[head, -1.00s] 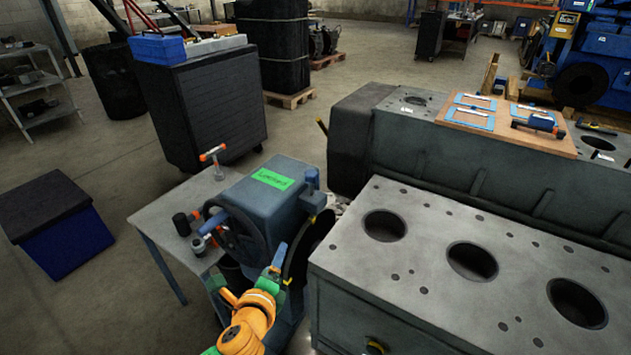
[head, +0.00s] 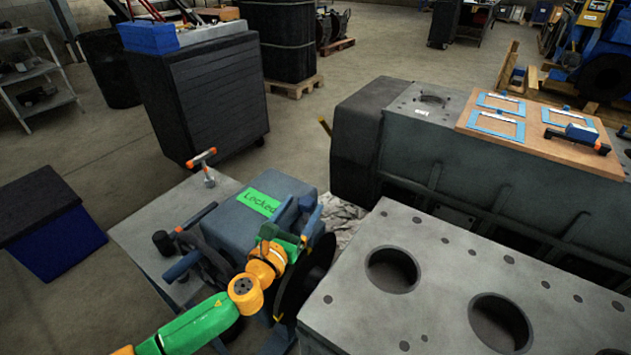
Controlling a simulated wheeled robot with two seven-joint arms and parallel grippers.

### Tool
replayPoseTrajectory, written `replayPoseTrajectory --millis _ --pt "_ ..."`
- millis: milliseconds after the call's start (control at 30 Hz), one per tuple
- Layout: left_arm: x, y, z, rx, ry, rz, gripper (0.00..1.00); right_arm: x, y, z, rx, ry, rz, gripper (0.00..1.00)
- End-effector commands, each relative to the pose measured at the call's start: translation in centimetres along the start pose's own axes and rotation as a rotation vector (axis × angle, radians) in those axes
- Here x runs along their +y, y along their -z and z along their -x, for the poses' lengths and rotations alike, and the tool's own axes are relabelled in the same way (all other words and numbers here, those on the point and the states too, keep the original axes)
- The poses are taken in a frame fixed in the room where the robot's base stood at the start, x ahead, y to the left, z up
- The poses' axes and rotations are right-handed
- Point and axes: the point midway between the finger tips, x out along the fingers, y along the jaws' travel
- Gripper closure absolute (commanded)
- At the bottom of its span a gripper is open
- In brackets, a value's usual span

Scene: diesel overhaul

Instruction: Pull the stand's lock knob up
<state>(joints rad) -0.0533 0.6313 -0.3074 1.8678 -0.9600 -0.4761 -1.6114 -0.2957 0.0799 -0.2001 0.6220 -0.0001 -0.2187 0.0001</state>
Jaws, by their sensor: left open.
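The stand is a blue-grey box (head: 240,215) with a green label (head: 259,202) that reads "Locked". Its lock knob (head: 306,202) is a small blue piece at the box's right top corner, largely hidden by my gripper. My left gripper (head: 300,208) is open, with its blue fingers pointing up around the knob's place. I cannot tell whether the fingers touch the knob. The green and orange left arm comes in from the bottom left, in front of the stand. My right gripper is out of view.
A grey engine block (head: 420,240) with large bores stands close on the right. A T-handled tool (head: 204,165) stands on the grey table (head: 150,225) behind the stand. A board (head: 520,140) with blue frames lies on the engine behind.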

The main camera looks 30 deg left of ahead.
Motion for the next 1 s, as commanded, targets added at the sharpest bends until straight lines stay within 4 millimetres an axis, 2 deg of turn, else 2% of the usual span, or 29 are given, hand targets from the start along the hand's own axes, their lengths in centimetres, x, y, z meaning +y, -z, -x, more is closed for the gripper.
replayPoseTrajectory --millis 300,433,667,767,933,967,1000 --pt "0.0 -0.1 -5.3 -0.002 -0.002 0.003 0.23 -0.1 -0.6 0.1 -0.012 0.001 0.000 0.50" --pt "0.0 0.0 -6.2 0.000 0.000 0.002 0.23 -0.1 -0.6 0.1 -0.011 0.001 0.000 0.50" --pt "-0.1 -0.1 -6.3 0.000 0.000 0.003 0.23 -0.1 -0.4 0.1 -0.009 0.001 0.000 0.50" --pt "0.0 -0.1 -6.3 0.000 0.000 0.003 0.48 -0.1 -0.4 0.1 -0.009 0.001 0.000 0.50" --pt "0.0 -0.1 -6.3 0.000 0.000 0.003 0.94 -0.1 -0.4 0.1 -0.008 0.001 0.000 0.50" --pt "0.0 -0.1 -6.3 0.000 0.000 0.003 1.00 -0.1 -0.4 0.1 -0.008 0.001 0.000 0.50" --pt "0.0 -0.1 -6.3 0.000 0.000 0.003 1.00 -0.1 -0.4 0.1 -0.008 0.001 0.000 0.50"
